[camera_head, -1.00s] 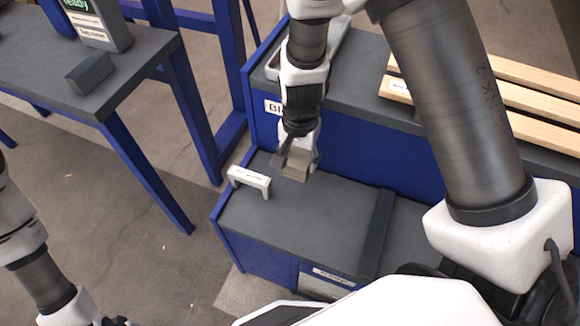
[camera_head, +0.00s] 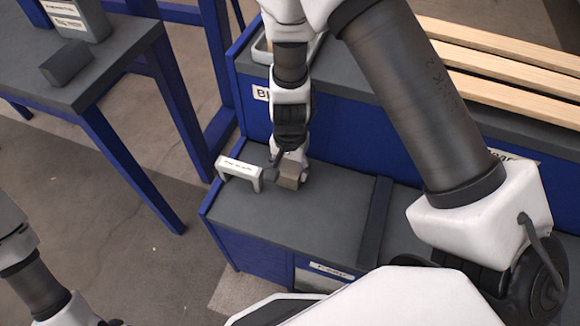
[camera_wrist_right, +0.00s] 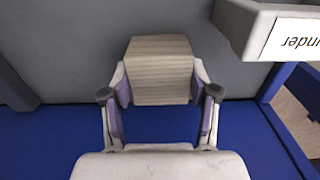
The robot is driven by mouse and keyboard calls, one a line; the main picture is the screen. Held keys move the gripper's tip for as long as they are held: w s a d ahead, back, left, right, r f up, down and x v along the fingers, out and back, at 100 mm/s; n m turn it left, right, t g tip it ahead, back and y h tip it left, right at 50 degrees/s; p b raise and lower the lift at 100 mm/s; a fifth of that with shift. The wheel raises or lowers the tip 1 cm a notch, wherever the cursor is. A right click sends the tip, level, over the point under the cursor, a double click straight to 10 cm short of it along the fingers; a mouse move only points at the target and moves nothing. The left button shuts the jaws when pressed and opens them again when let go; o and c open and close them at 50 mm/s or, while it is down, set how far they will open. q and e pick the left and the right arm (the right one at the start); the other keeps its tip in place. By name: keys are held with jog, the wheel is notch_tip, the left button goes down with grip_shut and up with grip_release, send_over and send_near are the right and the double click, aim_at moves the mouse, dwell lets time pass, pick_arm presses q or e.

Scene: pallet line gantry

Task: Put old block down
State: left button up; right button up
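The worn wooden block (camera_head: 290,178) is low over the grey lower deck of the blue bench (camera_head: 300,222), right of the white bracket; I cannot tell whether it touches the deck. My right gripper (camera_head: 287,170) points down with its fingers on both sides of the block. In the right wrist view the block (camera_wrist_right: 160,70) sits between the finger pads (camera_wrist_right: 160,100), which look pressed against its sides. My left gripper (camera_head: 108,322) is barely in view at the bottom left edge, and its fingers do not show clearly.
A white labelled bracket (camera_head: 240,172) stands on the deck close left of the right gripper. A dark raised strip (camera_head: 376,222) crosses the deck to the right. Light planks (camera_head: 500,75) lie on the upper shelf. A dark block (camera_head: 66,64) is on the left table.

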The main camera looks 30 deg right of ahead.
aim_at(290, 168)
jog(key=o, duration=0.4)
jog(key=shift+o, duration=0.2)
notch_tip(290, 168, up, 12)
jog(key=p, duration=0.5)
jog(key=shift+r, duration=0.15)
